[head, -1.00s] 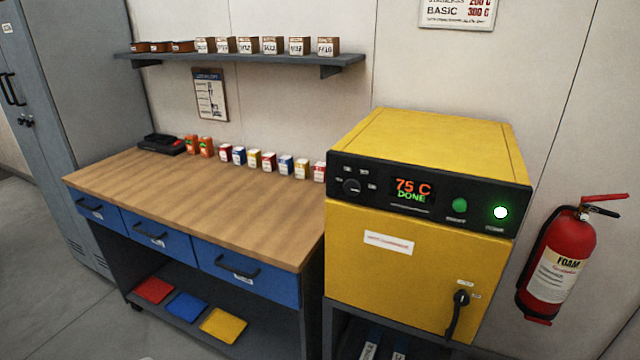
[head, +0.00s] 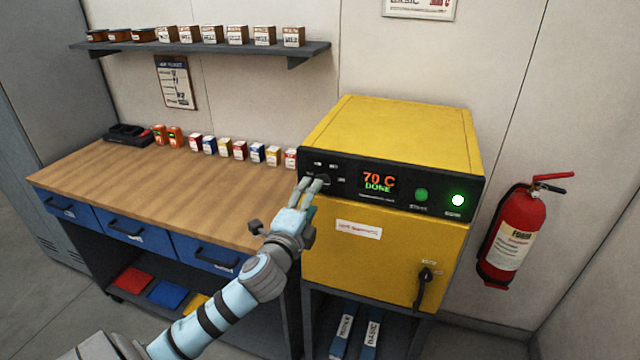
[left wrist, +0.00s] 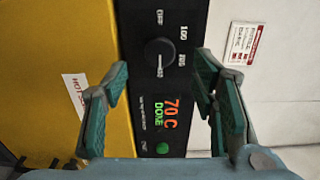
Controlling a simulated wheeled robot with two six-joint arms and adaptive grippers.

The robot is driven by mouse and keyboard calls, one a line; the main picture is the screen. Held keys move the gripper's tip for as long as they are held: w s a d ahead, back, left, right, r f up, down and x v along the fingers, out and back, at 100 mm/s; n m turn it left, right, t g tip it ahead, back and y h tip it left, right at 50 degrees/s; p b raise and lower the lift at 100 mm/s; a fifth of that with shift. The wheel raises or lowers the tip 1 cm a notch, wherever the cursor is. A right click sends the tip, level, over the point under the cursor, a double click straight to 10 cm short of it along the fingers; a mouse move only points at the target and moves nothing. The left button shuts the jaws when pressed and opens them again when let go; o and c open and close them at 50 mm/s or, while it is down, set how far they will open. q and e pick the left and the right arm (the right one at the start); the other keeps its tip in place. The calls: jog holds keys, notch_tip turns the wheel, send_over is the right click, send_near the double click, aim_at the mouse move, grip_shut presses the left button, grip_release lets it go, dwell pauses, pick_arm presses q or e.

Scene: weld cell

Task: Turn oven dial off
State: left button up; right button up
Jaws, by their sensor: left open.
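The yellow oven (head: 385,245) stands right of the bench with its door closed. Its black panel (head: 400,203) has a lit display (head: 379,181) reading 70 C DONE. The round black dial (left wrist: 160,56) shows in the left wrist view with labels around it, one reading OFF; I cannot tell its exact setting. In the head view my fingers partly cover the dial. My left gripper (head: 312,183) is open and empty in front of the dial. In the left wrist view its green-padded fingers (left wrist: 162,78) lie either side of the panel, with the dial between and beyond them.
A green button (head: 420,195) and a lit green lamp (head: 458,200) are right of the display. The door handle (head: 424,285) is at the lower right. A wooden-topped bench (head: 170,185) with small boxes is left, a red extinguisher (head: 513,235) right.

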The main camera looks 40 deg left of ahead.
pick_arm(q)
jog(key=x, duration=0.6)
jog(key=shift+w, duration=0.25)
jog(key=c, duration=1.2)
